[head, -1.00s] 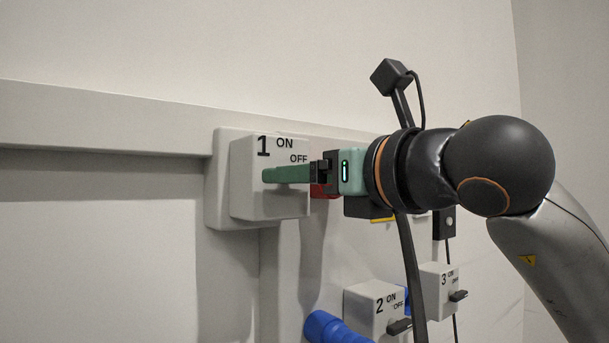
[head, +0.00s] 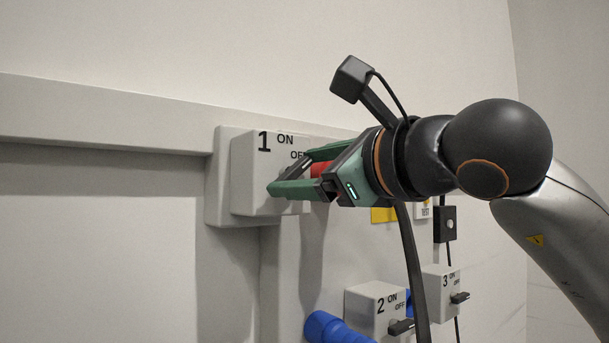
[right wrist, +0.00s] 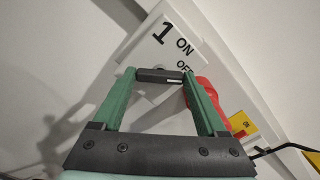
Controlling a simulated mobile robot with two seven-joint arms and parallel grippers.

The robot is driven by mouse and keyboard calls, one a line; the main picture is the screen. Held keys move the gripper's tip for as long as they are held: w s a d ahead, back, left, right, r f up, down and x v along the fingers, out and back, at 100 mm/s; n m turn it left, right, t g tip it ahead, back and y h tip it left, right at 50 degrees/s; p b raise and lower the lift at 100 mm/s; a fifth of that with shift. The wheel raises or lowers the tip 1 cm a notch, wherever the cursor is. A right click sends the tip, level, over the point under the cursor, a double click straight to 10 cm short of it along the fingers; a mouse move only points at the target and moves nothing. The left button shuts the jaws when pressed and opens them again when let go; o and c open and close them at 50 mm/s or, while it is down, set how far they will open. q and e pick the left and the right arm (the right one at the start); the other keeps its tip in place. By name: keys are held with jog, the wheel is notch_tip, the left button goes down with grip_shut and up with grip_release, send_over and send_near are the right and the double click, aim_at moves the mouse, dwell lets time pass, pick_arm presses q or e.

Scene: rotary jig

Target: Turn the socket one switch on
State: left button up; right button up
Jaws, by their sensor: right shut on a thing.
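Socket one is a pale grey box (head: 250,175) on the wall, marked 1, ON and OFF. It also shows in the right wrist view (right wrist: 150,55), tilted in the picture. My right gripper (head: 288,174) is at its front face, rolled at a slant, with green fingers. In the right wrist view the fingers (right wrist: 160,75) are shut on the dark switch handle (right wrist: 158,75), one fingertip at each end. The handle lies at an angle to the lettering. In the head view the fingers mostly hide the handle and part of OFF. My left gripper is not in view.
A red part (head: 320,169) is just behind the fingers, beside box one. Sockets 2 (head: 365,303) and 3 (head: 437,283) are lower right, with dark handles. A blue connector (head: 330,328) is below. A yellow label (head: 384,215) is on the panel. The wall at left is clear.

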jog(key=n, duration=0.5)
jog(key=shift+n, duration=2.7)
jog(key=o, duration=1.3)
jog(key=shift+s, duration=0.1)
